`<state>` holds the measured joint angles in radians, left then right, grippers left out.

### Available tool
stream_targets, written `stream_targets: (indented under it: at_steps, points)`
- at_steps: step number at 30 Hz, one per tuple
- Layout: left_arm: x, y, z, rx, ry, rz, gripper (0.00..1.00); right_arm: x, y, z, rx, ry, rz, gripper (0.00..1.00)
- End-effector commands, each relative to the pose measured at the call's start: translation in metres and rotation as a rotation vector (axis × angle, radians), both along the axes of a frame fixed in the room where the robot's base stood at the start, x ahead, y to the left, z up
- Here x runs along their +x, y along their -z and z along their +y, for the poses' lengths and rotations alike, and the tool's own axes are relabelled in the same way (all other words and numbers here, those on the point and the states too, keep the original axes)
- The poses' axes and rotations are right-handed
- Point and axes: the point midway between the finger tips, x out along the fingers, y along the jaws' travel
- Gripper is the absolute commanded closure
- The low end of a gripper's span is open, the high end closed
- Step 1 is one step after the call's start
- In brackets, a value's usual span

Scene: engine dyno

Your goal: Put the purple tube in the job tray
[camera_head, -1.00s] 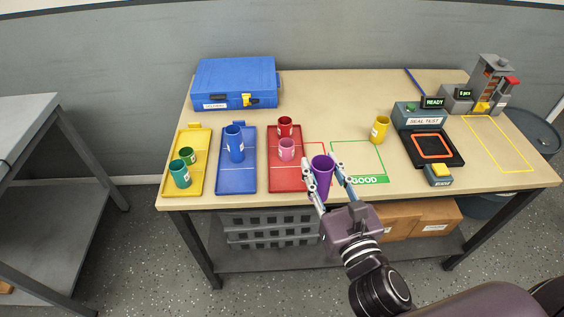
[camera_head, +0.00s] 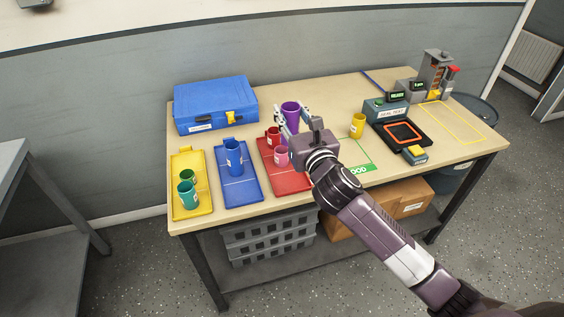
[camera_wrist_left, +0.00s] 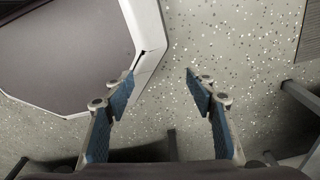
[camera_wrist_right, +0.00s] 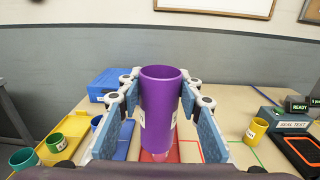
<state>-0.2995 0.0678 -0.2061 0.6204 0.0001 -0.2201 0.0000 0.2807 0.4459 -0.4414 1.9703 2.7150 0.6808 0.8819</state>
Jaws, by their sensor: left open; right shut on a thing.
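The purple tube (camera_head: 290,113) is upright in my right gripper (camera_head: 292,121), whose fingers are shut on its sides. It is above the table near the far end of the red tray (camera_head: 290,183). In the right wrist view the purple tube (camera_wrist_right: 160,110) fills the middle, a finger on each side, and hides much behind it. The red tray holds a red tube (camera_head: 272,135) and a pink tube (camera_head: 281,156). A blue tray (camera_head: 240,192) and a yellow tray (camera_head: 186,212) lie left of it. No tray is legibly marked as the job tray. My left gripper (camera_wrist_left: 160,80) is open and empty over floor.
A blue tube (camera_head: 234,157) stands in the blue tray and two green tubes (camera_head: 187,196) in the yellow one. A blue case (camera_head: 213,95) is behind them. A yellow tube (camera_head: 357,126) and the seal test unit (camera_head: 385,112) are to the right.

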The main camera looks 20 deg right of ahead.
Motion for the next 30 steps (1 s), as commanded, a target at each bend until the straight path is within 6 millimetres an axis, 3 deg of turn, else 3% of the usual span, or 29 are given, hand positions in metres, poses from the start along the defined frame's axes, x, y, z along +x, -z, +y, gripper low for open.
stream_targets:
  at_steps: [4, 8, 21, 24, 30]
  points:
    - [0.000, -0.001, 0.005, 0.005, 0.001, 0.000, 0.49, 0.017, -0.014, -0.008, -0.006, 0.013, -0.002, 0.98]
    - [0.000, 0.001, 0.011, 0.012, 0.000, 0.000, 0.49, 0.021, -0.004, -0.010, -0.007, 0.017, 0.003, 0.98]
    - [0.000, 0.026, 0.014, 0.016, -0.003, 0.001, 0.49, 0.020, 0.111, -0.009, -0.004, 0.018, 0.005, 0.98]
    - [0.000, 0.032, 0.014, 0.016, -0.003, 0.001, 0.49, 0.020, 0.129, -0.010, -0.003, 0.018, 0.003, 0.98]
    - [0.000, 0.038, 0.014, 0.015, -0.003, 0.001, 0.49, 0.020, 0.144, -0.010, -0.006, 0.017, -0.001, 0.98]
